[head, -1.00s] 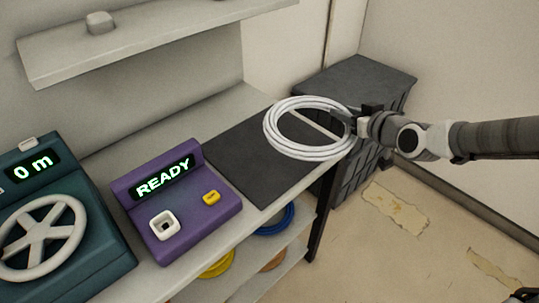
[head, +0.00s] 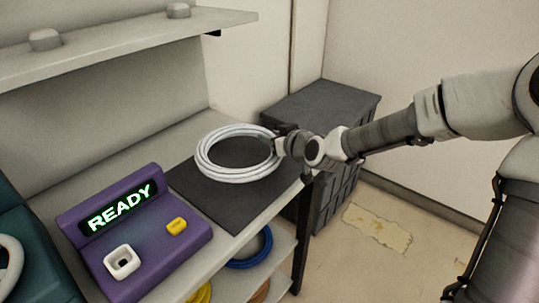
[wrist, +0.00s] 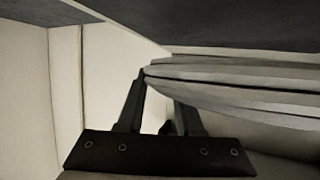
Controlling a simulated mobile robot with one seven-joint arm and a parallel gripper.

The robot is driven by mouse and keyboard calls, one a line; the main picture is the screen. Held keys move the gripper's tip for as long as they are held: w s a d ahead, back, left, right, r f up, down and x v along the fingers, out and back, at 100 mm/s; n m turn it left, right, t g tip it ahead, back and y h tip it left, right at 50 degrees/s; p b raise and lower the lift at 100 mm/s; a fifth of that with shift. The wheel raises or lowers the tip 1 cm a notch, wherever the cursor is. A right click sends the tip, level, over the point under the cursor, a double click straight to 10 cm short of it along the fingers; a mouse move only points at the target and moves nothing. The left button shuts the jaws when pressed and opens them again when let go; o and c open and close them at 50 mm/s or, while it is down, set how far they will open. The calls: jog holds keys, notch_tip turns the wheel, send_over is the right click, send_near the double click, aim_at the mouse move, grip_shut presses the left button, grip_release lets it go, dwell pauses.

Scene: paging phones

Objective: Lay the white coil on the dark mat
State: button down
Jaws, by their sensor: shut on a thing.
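The white coil (head: 214,172) is a ring of several cable turns. In the head view it appears over the dark mat (head: 215,203), close to level. My gripper (head: 279,146) is shut on the coil's right side. In the wrist view the coil's turns (wrist: 240,95) run from between the fingers (wrist: 158,78) off to the right. The dark mat lies flat on the bench and shows through the ring and in front of it. Whether the coil touches the mat or hangs just above it I cannot tell.
A purple console (head: 150,245) reading READY stands left of the mat. A teal machine (head: 30,250) is at the far left. A dark crate (head: 330,115) stands behind the bench's right end. Blue (head: 252,248) and yellow coils lie on the shelf below.

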jog(key=shift+w+a+f, duration=0.15)
jog(key=shift+a+f, duration=0.1)
notch_tip(320, 180, down, 4)
jog(key=shift+r+b, duration=0.1)
jog(key=shift+b, duration=1)
jog(key=c, duration=0.6)
grip_release()
jog(key=shift+o, duration=0.2)
